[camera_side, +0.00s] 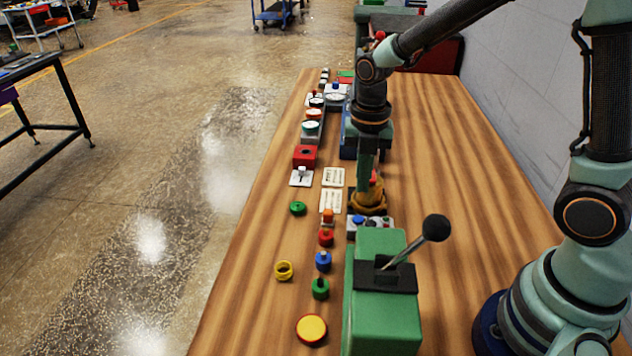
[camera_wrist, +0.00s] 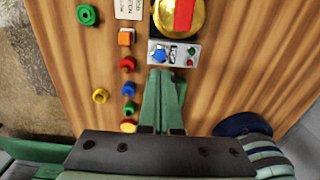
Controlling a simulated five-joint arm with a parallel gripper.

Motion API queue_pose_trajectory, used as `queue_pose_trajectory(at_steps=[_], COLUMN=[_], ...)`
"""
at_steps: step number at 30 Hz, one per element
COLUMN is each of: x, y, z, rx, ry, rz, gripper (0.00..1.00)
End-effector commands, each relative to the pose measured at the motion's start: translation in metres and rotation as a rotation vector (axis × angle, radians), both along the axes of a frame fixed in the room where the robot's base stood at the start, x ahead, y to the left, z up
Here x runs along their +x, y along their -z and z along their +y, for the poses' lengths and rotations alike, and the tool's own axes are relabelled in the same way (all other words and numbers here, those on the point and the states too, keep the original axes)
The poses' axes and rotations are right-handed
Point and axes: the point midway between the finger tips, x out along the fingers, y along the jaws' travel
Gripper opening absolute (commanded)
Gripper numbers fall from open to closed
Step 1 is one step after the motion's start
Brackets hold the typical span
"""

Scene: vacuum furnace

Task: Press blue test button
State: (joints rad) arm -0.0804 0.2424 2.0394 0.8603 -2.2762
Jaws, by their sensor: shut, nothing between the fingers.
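A blue button (camera_wrist: 159,55) sits at the left end of a small pale panel (camera_wrist: 174,60) in the wrist view. Small green and red parts are at the panel's right end. In the side view the blue button (camera_side: 358,220) shows just behind the green lever box. My gripper (camera_wrist: 163,73) is shut and empty, its fingers pointing at the panel, with their tips just below it in the picture. In the side view my gripper (camera_side: 369,174) points down near the gold dome. I cannot tell the height of its tips; no contact with the button is visible.
A gold dome with a red strip (camera_wrist: 184,14) stands beyond the panel. The green lever box (camera_side: 383,315) with a black-knobbed lever stands in front. To the left are several coloured knobs, including another blue one (camera_side: 323,261). Bare wood lies right of the box.

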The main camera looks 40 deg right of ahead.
Motion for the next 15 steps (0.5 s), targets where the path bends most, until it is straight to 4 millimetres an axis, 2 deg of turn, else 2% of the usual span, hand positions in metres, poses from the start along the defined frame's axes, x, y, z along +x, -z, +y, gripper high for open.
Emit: queue_pose_trajectory(at_steps=[1, 6, 9, 15], x=[-0.001, -0.001, -0.001, 0.000], y=[0.011, 0.042, 0.056, 0.070], z=[0.000, 0.000, 0.000, 0.000], rx=[-0.001, -0.001, 0.000, 0.000], ry=[0.000, 0.000, 0.000, 0.000], rz=[0.006, 0.006, 0.004, 0.001], gripper=[0.00, 0.00, 0.00, 0.00])
